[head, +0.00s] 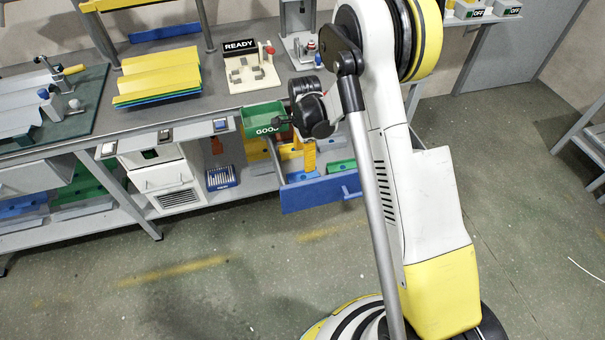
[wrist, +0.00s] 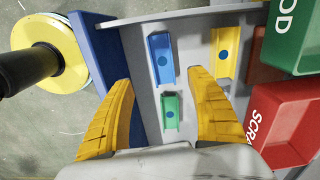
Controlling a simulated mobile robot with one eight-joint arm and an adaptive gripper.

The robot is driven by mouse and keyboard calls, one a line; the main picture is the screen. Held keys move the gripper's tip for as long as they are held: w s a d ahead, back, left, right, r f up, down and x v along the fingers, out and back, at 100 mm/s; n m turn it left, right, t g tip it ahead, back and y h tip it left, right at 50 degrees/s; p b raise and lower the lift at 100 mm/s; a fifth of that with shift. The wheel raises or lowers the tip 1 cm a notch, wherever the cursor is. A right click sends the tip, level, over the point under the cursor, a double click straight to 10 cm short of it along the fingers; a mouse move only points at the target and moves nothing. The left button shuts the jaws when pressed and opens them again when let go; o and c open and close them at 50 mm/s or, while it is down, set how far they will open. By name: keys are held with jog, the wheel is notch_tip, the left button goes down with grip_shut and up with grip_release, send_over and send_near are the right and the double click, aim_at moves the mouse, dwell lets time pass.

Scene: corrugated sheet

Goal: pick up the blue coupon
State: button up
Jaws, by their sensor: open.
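The blue coupon (wrist: 161,58) is a small channel-shaped piece with a darker blue dot, lying in a grey open drawer (wrist: 190,30). A yellow coupon (wrist: 225,52) lies to its right and a green coupon (wrist: 172,112) just below it in the wrist view. My gripper (wrist: 160,78) is open and empty, its two yellow fingers spread above the drawer. The blue coupon shows between and slightly beyond the fingertips, apart from them. In the head view, my arm partly hides the gripper and drawer area.
The drawer's blue front (head: 320,192) stands out from the bench. A green GOOD bin (head: 264,119) is close beside my gripper. A red SCRAP bin (wrist: 285,120) is at the right of the wrist view. The floor before the bench is clear.

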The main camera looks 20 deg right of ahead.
jog(key=b, duration=0.2)
send_over(303, 178)
jog(key=f, duration=0.6)
jog(key=shift+s+d, duration=0.1)
jog(key=shift+s, duration=0.1)
jog(key=f+b, duration=0.1)
jog(key=f, duration=0.1)
jog(key=f+b, duration=0.2)
jog(key=f, duration=0.1)
jog(key=shift+w+f+b, duration=0.25)
jog(key=shift+f+b, duration=0.05)
jog(key=shift+r, duration=0.1)
jog(key=c, duration=1.3)
